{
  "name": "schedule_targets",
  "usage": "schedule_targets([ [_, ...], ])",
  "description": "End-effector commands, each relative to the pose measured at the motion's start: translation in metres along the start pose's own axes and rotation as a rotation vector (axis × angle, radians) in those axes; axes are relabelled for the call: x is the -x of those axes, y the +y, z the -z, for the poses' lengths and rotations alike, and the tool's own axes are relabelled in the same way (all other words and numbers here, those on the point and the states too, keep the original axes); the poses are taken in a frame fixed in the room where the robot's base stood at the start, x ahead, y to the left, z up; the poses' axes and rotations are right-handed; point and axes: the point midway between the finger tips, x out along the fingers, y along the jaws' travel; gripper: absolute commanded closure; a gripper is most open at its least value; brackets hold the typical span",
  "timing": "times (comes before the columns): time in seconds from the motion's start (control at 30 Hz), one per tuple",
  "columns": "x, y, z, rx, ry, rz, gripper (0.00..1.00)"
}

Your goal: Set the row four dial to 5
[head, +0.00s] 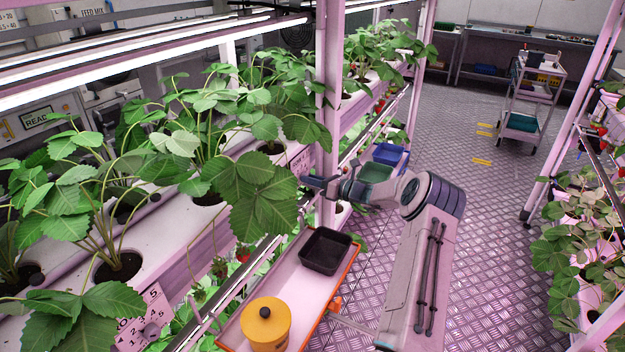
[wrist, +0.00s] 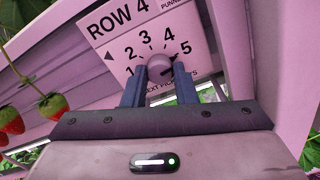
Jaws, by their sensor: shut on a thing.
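The row four panel (wrist: 140,40) is a pink plate marked "ROW 4", with numbers 1 to 5 in an arc, in the wrist view. Its dial knob (wrist: 159,66) is round and pinkish, below the numbers. My gripper (wrist: 160,82) is shut on the knob, with one blue finger on each side. A small dark mark shows at the knob's right side, but I cannot tell exactly which number the pointer meets. In the head view my gripper (head: 308,184) reaches left to the rack beside the post, and leaves hide the row four dial.
A tray (head: 290,281) with an orange rim holds a black punnet (head: 326,251) and a yellow canister (head: 266,325). Strawberry plants crowd the rack, and red berries (wrist: 52,105) hang left of the panel. The aisle floor (head: 480,220) is clear.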

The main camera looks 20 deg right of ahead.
Motion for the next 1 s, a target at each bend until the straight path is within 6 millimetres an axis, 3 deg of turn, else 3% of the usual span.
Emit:
schedule_targets([
  [0.1, 0.001, -0.001, 0.0, 0.001, -0.001, 0.003, 0.97],
  [0.13, 0.001, -0.001, 0.0, 0.001, -0.001, 0.003, 0.66],
  [0.2, 0.001, -0.001, 0.0, 0.001, -0.001, 0.002, 0.53],
  [0.57, 0.005, 0.0, 0.0, 0.001, 0.0, 0.0, 0.53],
  [0.67, 0.019, -0.001, 0.0, 0.002, -0.001, 0.003, 0.53],
  [1.0, 0.096, -0.002, 0.0, 0.002, -0.001, 0.004, 0.53],
])
